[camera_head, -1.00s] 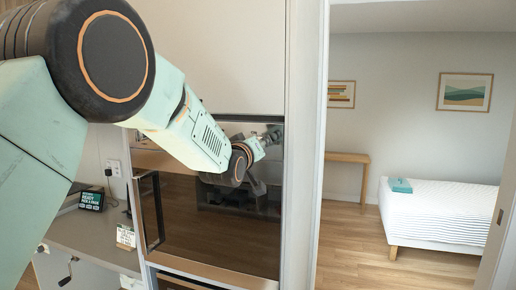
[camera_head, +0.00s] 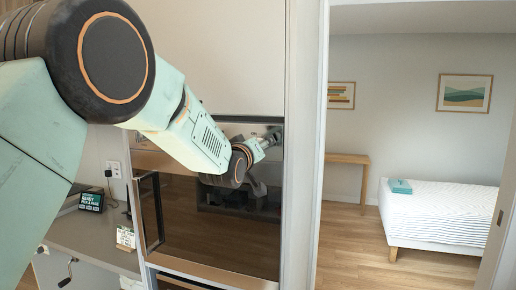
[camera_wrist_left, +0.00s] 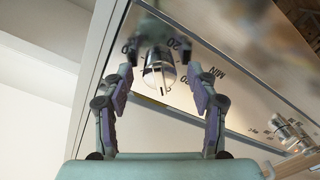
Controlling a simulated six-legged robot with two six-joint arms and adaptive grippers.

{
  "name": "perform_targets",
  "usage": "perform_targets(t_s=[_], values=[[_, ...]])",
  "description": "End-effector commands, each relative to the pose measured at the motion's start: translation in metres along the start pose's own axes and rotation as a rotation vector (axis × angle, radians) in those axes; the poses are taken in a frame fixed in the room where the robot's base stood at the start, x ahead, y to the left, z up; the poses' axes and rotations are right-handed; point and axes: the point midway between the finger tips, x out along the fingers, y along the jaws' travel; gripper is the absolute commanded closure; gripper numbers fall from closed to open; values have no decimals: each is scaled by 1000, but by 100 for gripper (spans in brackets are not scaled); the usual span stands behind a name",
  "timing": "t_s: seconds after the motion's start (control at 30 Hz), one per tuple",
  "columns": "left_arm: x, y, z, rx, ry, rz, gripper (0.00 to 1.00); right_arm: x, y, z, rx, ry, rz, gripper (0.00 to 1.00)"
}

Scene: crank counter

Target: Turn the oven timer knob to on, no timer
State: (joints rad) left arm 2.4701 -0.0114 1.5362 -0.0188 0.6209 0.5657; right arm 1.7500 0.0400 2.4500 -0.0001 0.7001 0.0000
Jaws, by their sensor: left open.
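The oven (camera_head: 215,225) is built into the tall cabinet, with a dark glass door and a control strip along its top. In the left wrist view, the silvery timer knob (camera_wrist_left: 158,83) has a dark pointer line. Printed numbers and "MIN" surround it on the panel (camera_wrist_left: 232,87). My left gripper (camera_wrist_left: 161,88) is open, with one finger on each side of the knob. A gap shows between each finger and the knob. In the head view, my left gripper (camera_head: 270,137) is small at the oven's top right, and the knob is hidden or too small to tell.
A second silvery knob (camera_wrist_left: 290,130) stands on the panel at the right of the wrist view. The oven's vertical handle (camera_head: 149,212) is at its left. A counter (camera_head: 95,240) with small signs lies left. A doorway opens to a room with a bed (camera_head: 435,215).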

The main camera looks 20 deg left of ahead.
Motion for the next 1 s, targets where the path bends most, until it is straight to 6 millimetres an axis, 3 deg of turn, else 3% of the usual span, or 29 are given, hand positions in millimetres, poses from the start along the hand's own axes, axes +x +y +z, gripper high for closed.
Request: perform_targets(t_s=[0.27, 0.8, 1.0], values=[[-12, 1, -2, 0, 2, 1, 41, 0, 0, 0, 0, 0, 0, 55], [-94, 0, -1, 0, 0, 0, 41, 0, 0, 0, 0, 0, 0, 55], [-115, 0, 0, 0, 1, 0, 41, 0, 0, 0, 0, 0, 0, 55]])
